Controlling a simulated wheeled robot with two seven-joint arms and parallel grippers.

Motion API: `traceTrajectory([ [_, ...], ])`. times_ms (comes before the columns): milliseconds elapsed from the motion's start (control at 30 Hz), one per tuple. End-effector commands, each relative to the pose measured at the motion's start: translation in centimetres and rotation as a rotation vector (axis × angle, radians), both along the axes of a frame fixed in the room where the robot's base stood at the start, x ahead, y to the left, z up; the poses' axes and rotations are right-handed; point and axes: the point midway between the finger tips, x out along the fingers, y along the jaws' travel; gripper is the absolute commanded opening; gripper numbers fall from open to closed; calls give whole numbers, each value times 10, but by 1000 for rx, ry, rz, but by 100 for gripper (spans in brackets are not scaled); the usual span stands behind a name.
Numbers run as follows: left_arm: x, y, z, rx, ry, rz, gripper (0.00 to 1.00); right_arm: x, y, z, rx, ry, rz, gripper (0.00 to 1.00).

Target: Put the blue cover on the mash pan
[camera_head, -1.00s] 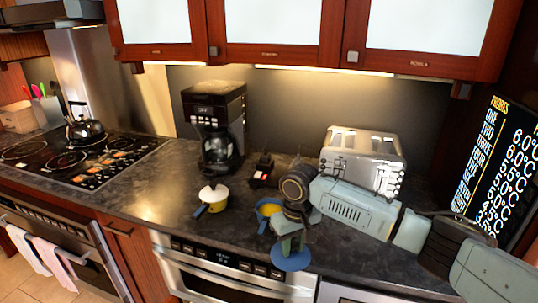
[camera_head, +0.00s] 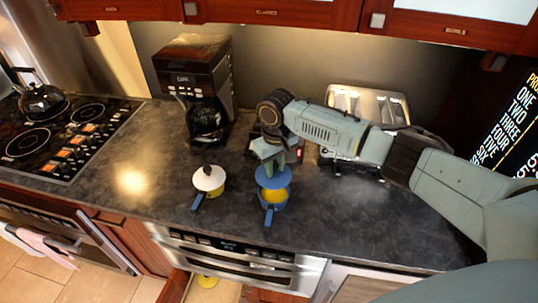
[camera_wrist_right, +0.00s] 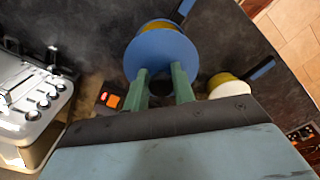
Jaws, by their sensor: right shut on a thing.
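My right gripper (camera_head: 268,160) is shut on the blue cover (camera_head: 273,177), a round disc held roughly level. The cover hangs over the back part of a pan (camera_head: 276,196) with a yellow inside and a blue handle (camera_head: 268,217) pointing to the counter's front. I cannot tell whether cover and pan touch. In the right wrist view the cover (camera_wrist_right: 160,54) sits at the tips of the green fingers (camera_wrist_right: 160,82), hiding much of the pan (camera_wrist_right: 160,25). A second, yellow pan (camera_head: 207,188) with a white cover (camera_head: 208,177) stands to the left. My left gripper is not in view.
A coffee maker (camera_head: 200,85) stands behind the white-covered pan. A toaster (camera_head: 362,110) stands behind my right arm. The stove with a kettle (camera_head: 42,102) is at far left. Free counter (camera_head: 340,215) lies right of the pans; a steel appliance front (camera_head: 235,262) is below.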

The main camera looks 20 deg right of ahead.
Motion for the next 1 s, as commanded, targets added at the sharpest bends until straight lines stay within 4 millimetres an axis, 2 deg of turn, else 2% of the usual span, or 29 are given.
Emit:
traceTrajectory([
  [600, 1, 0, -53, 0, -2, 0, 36, 0, 0, -44, -1, 0, 1, 4],
  [1000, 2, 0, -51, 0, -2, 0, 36, 0, 0, -58, 0, -1, -1, 4],
])
